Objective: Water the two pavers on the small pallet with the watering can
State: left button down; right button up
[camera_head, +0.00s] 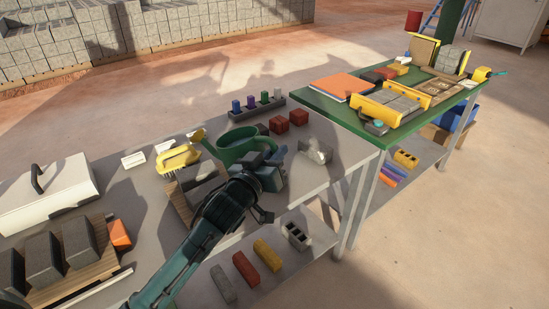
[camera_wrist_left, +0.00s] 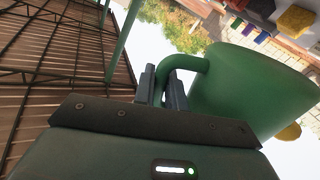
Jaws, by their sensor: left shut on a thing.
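The green watering can (camera_head: 243,143) is over the grey table, its yellow spout head (camera_head: 197,135) pointing left. My left gripper (camera_head: 268,172) is at the can's right side, shut on its handle. In the left wrist view the green handle (camera_wrist_left: 188,64) passes between the fingers (camera_wrist_left: 165,85), with the can body (camera_wrist_left: 250,90) to the right. The small pallet (camera_head: 181,206) lies left of my gripper with dark grey pavers (camera_head: 199,170) on it, partly hidden by my arm. The spout head is above and behind them. I see no water. My right gripper is not in view.
A yellow brush (camera_head: 178,158) lies behind the pavers. Red blocks (camera_head: 279,124) and a rack of coloured pegs (camera_head: 257,105) stand behind the can. A larger pallet with dark blocks (camera_head: 78,242) and a white case (camera_head: 45,192) are at left. A green table (camera_head: 330,112) stands right.

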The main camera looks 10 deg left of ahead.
aim_at(263, 141)
pick_arm(q)
jog(key=shift+w+a+r+n, duration=0.15)
jog(key=shift+a+r+n, duration=0.25)
jog(key=shift+r+n, duration=0.45)
jog(key=shift+a+r+n+p, duration=0.2)
jog(key=shift+n+p, duration=0.15)
jog(key=shift+n, duration=0.2)
jog(key=shift+w+a+r+n+p, duration=0.25)
jog(key=shift+a+r+n+p, duration=0.2)
jog(key=shift+a+n+p, duration=0.4)
jog(key=shift+d, duration=0.1)
dwell(0.8)
